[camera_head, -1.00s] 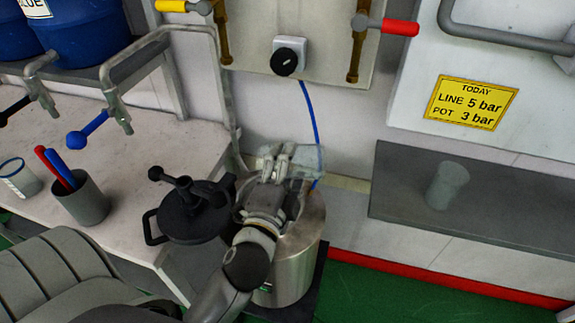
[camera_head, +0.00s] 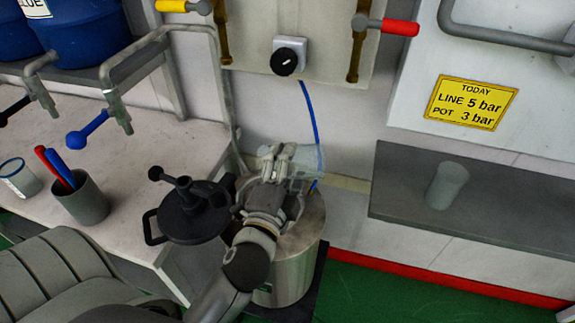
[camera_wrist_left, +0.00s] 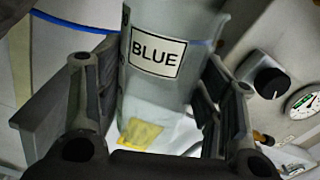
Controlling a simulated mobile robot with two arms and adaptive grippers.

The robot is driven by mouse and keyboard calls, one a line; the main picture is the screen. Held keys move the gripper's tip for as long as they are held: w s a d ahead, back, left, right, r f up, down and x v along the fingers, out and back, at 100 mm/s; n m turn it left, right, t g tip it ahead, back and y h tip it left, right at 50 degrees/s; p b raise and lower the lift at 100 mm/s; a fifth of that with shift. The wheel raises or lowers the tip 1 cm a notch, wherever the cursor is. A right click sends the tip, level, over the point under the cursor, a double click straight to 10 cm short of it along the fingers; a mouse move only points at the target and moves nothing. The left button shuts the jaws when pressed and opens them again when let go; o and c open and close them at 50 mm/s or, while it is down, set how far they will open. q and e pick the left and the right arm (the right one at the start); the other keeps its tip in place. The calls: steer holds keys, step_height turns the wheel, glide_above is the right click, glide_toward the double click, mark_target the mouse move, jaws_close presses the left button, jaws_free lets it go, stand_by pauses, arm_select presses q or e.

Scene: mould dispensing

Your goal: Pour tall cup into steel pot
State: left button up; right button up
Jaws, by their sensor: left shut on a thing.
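My left gripper (camera_head: 268,165) is shut on the tall cup (camera_head: 305,161), a translucent cup. In the left wrist view the cup (camera_wrist_left: 160,85) carries a label reading BLUE and sits between the two fingers. In the head view the cup lies tilted, close to sideways, above the steel pot (camera_head: 300,258). The pot is a shiny cylinder on the floor side of the bench, and my arm and gripper hide much of its top. I cannot tell whether liquid is leaving the cup. My right gripper is not in view.
A black lid with handles (camera_head: 193,212) lies at the bench edge, left of the pot. A grey holder (camera_head: 83,203) with red and blue sticks and a small white cup (camera_head: 20,180) stand on the bench. Another translucent cup (camera_head: 447,186) stands on the grey shelf (camera_head: 490,220).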

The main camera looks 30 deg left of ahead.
arm_select(q)
steer(key=shift+r, duration=0.1)
steer(key=shift+r+p, duration=1.4)
steer(key=shift+r, duration=0.1)
steer(key=shift+r+m+p, duration=0.1)
steer(key=shift+m+p, duration=0.3)
steer(key=shift+m, duration=0.1)
steer(key=m+p, duration=0.2)
steer(key=m, duration=0.1)
steer(key=m+p, duration=0.1)
steer(key=shift+r+m, duration=0.3)
steer(key=m+p, duration=0.2)
steer(key=m, duration=0.1)
steer(key=m+p, duration=0.1)
steer(key=m, duration=0.1)
steer(key=shift+r, duration=0.25)
steer(key=m+p, duration=0.1)
steer(key=m, duration=0.1)
steer(key=m+p, duration=0.1)
steer(key=m, duration=0.1)
steer(key=m+p, duration=0.2)
steer(key=shift+r, duration=0.25)
steer(key=m+p, duration=0.2)
steer(key=m, duration=0.1)
steer(key=shift+r+m+p, duration=0.15)
steer(key=shift+m+p, duration=0.15)
steer(key=shift+p, duration=0.05)
steer(key=shift+m, duration=0.5)
